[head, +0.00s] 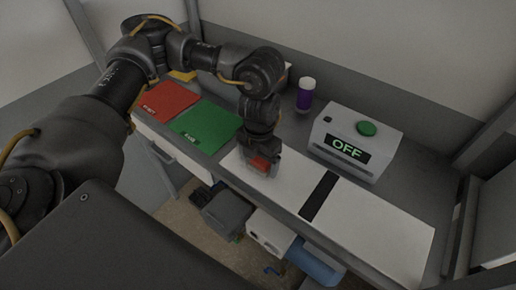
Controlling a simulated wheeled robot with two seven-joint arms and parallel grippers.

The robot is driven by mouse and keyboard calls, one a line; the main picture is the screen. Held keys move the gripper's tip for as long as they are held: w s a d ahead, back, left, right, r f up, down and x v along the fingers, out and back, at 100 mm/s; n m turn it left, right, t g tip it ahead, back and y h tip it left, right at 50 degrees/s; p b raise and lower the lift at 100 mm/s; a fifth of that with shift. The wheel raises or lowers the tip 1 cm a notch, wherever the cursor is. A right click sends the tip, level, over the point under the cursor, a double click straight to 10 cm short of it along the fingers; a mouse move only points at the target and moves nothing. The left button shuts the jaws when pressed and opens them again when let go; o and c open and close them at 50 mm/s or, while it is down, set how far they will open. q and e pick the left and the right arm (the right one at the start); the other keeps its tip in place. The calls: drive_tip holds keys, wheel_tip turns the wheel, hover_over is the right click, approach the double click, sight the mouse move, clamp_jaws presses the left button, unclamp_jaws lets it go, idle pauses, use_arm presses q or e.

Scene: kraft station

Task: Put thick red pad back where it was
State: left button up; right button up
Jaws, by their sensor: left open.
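A small red block, which looks like the thick red pad (259,163), shows at the fingertips of my left gripper (262,168), over the near left part of the white panel (284,184). The gripper points down and is open around or just above the pad. The fingers partly hide the pad, and I cannot tell whether they touch it. A flat red mat (167,101) with a small label lies at the left of the table, beside a flat green mat (206,126). My right gripper is not in view.
A white box (346,166) with a green button (367,128) and an "OFF" display stands right of the gripper. A purple bottle (304,98) with a white cap stands behind. A black strip (319,196) crosses the white panel. Bins (227,212) sit below the table's front edge.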

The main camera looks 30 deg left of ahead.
sight(258, 161)
use_arm(q)
wheel_tip(258, 161, up, 11)
drive_tip(key=b, duration=0.1)
drive_tip(key=shift+r+b, duration=0.15)
drive_tip(key=shift+b, duration=0.15)
drive_tip(key=shift+a, duration=0.1)
idle(0.3)
